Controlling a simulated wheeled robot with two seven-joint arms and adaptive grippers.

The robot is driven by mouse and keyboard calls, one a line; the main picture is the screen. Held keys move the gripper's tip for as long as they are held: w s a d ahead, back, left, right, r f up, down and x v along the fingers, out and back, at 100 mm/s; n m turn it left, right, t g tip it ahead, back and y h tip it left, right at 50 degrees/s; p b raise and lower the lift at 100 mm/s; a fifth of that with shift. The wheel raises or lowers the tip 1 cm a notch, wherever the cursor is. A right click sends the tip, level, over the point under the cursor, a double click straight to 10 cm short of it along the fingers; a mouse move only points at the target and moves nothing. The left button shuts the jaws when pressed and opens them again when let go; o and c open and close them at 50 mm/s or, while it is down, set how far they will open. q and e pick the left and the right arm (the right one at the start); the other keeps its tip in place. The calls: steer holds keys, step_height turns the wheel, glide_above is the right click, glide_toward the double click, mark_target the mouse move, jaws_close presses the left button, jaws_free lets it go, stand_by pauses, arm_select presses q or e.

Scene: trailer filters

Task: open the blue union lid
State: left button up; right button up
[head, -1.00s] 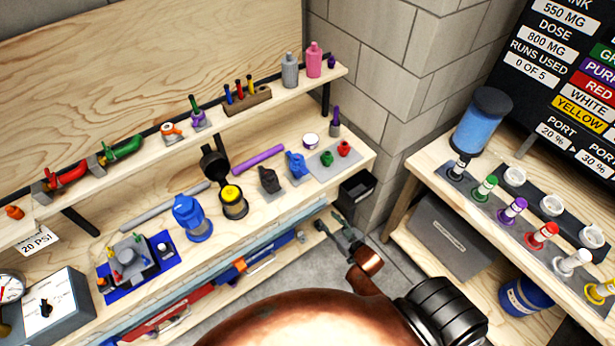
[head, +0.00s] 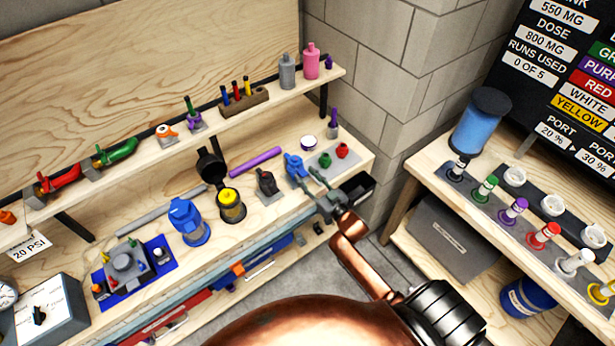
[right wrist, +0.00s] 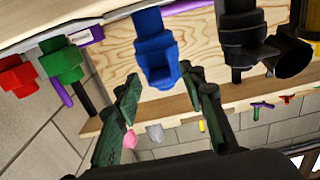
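A small blue union (head: 294,165) stands on the workbench, between a black union and a grey plate. It also shows in the right wrist view (right wrist: 156,48), with a squarish blue part towards the gripper; I cannot make out a separate lid there. My right gripper (head: 308,177) is open, in front of and slightly right of the blue union. In the right wrist view its two green fingers (right wrist: 160,76) are spread wide, with the blue union beyond and between their tips. I see no clear contact. My left gripper is not in view.
A black union (head: 266,182) stands close to the left. A grey plate with a red fitting (head: 342,151) and a green one is close to the right. A yellow-topped filter (head: 231,206) and a blue filter housing (head: 187,222) stand further left. A black bin (head: 356,188) is at the right.

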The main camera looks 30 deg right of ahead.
steer(key=shift+w, duration=0.1)
steer(key=shift+c, duration=0.6)
jaws_close()
